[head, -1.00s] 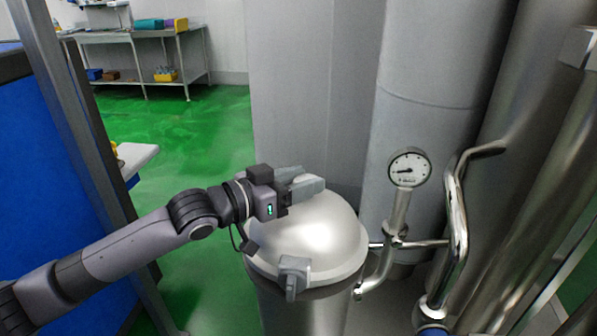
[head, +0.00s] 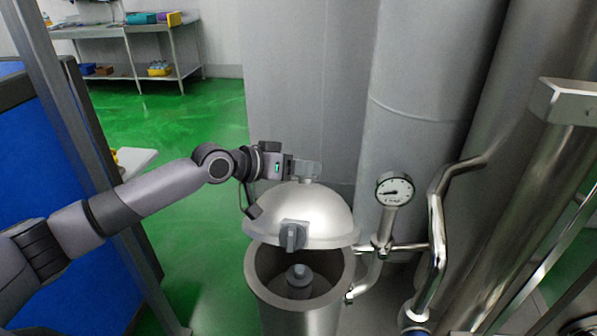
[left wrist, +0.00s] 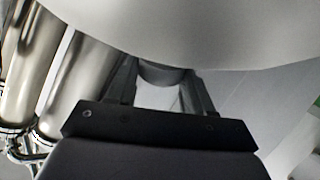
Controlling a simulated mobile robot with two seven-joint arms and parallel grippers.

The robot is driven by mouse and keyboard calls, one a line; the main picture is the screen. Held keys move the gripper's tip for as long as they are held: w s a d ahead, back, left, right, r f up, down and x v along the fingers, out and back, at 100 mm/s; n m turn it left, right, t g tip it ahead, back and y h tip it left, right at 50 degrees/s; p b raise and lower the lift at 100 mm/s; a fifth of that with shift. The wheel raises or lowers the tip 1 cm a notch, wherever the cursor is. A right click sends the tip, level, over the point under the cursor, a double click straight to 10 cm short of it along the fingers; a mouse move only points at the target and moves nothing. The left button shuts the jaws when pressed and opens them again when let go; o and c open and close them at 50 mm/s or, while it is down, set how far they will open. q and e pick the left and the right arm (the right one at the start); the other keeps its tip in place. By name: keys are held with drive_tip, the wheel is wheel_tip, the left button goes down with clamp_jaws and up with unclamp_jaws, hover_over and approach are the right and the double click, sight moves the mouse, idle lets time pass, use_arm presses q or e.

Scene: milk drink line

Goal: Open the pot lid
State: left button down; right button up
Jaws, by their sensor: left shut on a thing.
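The pot (head: 300,306) is a steel cylinder standing below my left arm, and its mouth shows open at the front. A grey fitting (head: 299,278) shows inside it. The domed lid (head: 318,212) is raised above the pot's rim, with a grey clamp (head: 293,236) on its front edge. My left gripper (head: 306,170) is at the top of the lid, shut on the lid's knob. In the left wrist view the knob (left wrist: 162,75) sits between the fingers, against the pale dome. My right gripper is not in view.
A pressure gauge (head: 394,189) and bent steel pipes (head: 436,222) stand close at the right. Large grey columns (head: 301,85) rise behind the pot. A blue panel (head: 45,150) is at the left. Green floor (head: 200,225) is open between them.

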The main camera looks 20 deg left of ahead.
sight(274, 189)
use_arm(q)
drive_tip(key=shift+w+a+r+g, duration=0.15)
drive_tip(key=shift+w+r+g, duration=0.15)
drive_tip(key=shift+w, duration=0.2)
drive_tip(key=shift+c, duration=2.2)
unclamp_jaws()
drive_tip(key=shift+f, duration=0.1)
drive_tip(key=shift+b+v, duration=0.45)
drive_tip(key=shift+v, duration=3.1)
